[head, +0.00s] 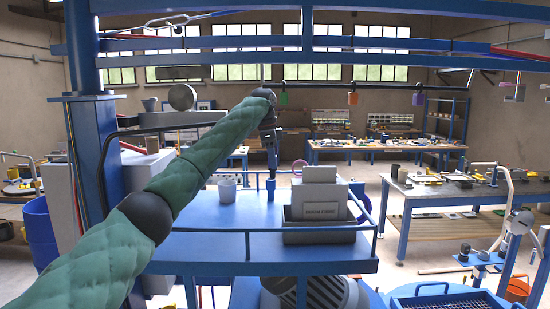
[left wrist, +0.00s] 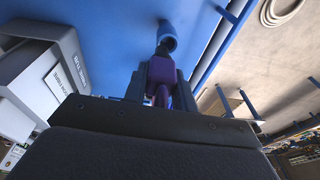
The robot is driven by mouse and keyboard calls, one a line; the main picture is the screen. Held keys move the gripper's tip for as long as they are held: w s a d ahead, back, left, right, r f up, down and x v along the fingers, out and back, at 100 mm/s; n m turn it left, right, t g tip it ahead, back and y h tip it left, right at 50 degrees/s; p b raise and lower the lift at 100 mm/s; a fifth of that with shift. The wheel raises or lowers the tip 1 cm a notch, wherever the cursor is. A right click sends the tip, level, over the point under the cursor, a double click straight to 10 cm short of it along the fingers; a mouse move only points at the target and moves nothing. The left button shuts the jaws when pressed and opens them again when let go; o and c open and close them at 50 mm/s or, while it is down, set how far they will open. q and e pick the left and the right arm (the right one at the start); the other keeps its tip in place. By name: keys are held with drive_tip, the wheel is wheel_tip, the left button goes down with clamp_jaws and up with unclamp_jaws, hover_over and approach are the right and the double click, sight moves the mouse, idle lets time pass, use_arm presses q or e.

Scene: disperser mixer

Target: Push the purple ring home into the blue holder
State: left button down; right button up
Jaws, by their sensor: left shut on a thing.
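The blue holder (head: 270,190) is a small upright cylinder on the blue platform in the head view. It also shows beyond my fingertips in the left wrist view (left wrist: 167,38). My left gripper (head: 272,168) points down just above the holder. In the left wrist view my left gripper (left wrist: 158,78) is shut on a purple piece, taken as the purple ring (left wrist: 161,70). The fingers hide much of its shape. The ring lines up closely with the holder, but I cannot tell whether they touch. My right gripper is not in view.
A grey labelled box (head: 318,210) stands close to the right of the holder. A pale cup (head: 227,189) stands to the left. Blue rails (head: 250,235) edge the platform (head: 200,245). A pinkish loop (head: 299,165) shows behind the box.

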use_arm(q)
drive_tip(key=shift+w+a+f, duration=0.1)
drive_tip(key=shift+a+f, duration=0.15)
drive_tip(key=shift+f, duration=0.1)
drive_tip(key=shift+w+a+r+p, duration=0.25)
drive_tip(key=shift+w+a+p, duration=0.15)
drive_tip(key=shift+p, duration=0.25)
drive_tip(key=shift+w+a+f+g+p, duration=0.25)
drive_tip(key=shift+w+g+p, duration=0.1)
drive_tip(key=shift+w, duration=0.15)
drive_tip(key=shift+f, duration=0.1)
